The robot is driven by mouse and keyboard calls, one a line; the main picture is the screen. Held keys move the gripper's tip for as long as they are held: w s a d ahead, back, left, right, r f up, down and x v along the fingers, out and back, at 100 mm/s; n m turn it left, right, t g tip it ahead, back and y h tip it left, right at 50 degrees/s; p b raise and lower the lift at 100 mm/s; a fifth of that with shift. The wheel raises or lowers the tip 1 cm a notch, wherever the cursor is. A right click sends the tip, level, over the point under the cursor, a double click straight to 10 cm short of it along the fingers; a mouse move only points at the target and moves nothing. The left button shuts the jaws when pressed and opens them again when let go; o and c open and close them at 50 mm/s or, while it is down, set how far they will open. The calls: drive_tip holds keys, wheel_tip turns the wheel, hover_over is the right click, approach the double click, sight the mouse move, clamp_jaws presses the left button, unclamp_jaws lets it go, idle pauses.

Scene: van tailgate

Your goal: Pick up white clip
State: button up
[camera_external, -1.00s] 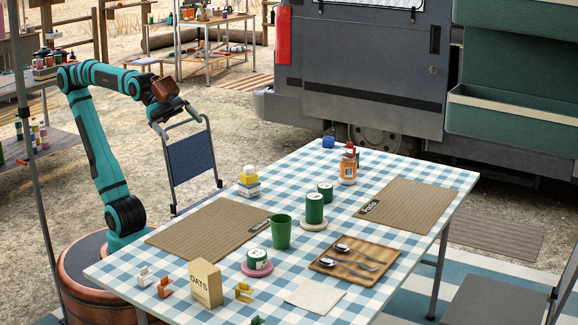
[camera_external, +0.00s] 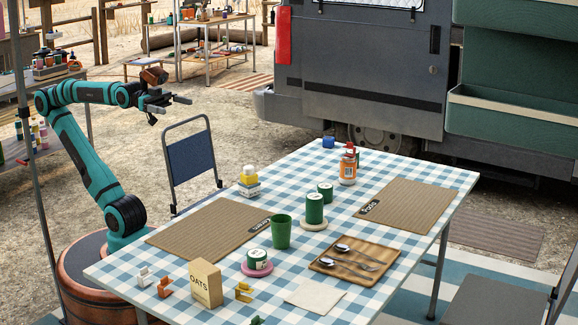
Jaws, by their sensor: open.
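The white clip (camera_external: 145,277) stands on the blue checked tablecloth near the table's front left corner. An orange clip (camera_external: 164,287) is close to its right. A yellow clip (camera_external: 243,292) stands farther right, past the oats box. My gripper (camera_external: 182,102) is open and empty.
The oats box (camera_external: 206,284) stands right of the orange clip. A brown placemat (camera_external: 208,232) lies behind the clips. A green cup (camera_external: 281,232), a pink-based jar (camera_external: 257,263) and a wooden tray (camera_external: 354,262) are farther right. A blue chair (camera_external: 191,157) stands behind the table.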

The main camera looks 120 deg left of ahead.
drive_tip(key=shift+c, duration=0.4)
drive_tip(key=c, duration=1)
